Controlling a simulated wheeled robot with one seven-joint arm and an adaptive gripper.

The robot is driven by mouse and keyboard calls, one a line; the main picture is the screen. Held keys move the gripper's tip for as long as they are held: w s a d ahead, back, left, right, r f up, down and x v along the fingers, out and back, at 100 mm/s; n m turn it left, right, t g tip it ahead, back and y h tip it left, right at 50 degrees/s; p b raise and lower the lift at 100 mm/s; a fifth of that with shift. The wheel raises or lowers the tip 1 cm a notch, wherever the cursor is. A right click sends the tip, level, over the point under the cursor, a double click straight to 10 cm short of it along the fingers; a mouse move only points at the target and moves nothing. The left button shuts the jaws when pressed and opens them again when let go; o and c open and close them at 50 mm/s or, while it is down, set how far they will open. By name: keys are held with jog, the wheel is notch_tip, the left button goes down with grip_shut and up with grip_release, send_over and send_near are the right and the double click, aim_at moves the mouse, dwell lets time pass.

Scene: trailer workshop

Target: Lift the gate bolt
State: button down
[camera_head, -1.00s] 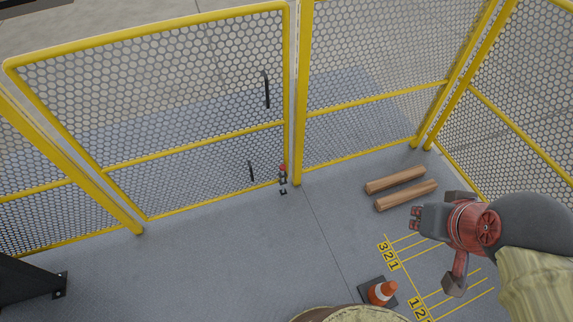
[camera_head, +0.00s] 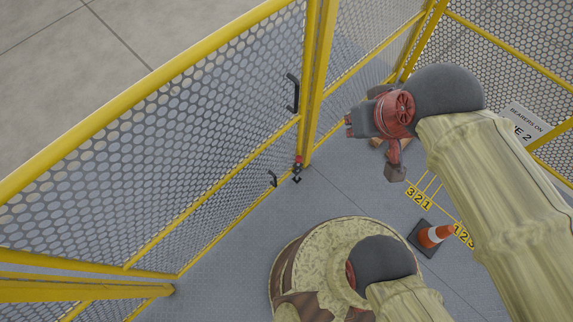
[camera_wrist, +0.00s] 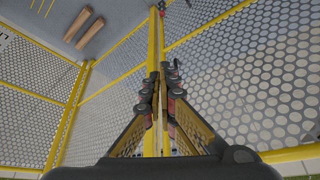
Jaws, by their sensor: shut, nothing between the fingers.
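The yellow-framed mesh gate (camera_head: 215,130) fills the left of the head view. The gate bolt (camera_head: 298,162), small with a red top and dark lower part, sits low at the gate's right edge, beside the yellow post (camera_head: 317,90). It also shows small at the top of the wrist view (camera_wrist: 162,5), partly cut off. My gripper (camera_head: 350,127) is right of the post in the head view, higher in the picture than the bolt and apart from it. In the wrist view its fingers (camera_wrist: 160,82) are together and empty.
A black gate handle (camera_head: 292,92) and a smaller dark handle (camera_head: 272,179) are on the gate. An orange cone (camera_head: 434,235) stands on the floor by painted numbers. Wooden beams (camera_wrist: 84,29) lie near the fence. A sign (camera_head: 523,130) hangs on the right fence.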

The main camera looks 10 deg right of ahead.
jog(key=shift+w+a, duration=0.15)
jog(key=shift+a, duration=0.15)
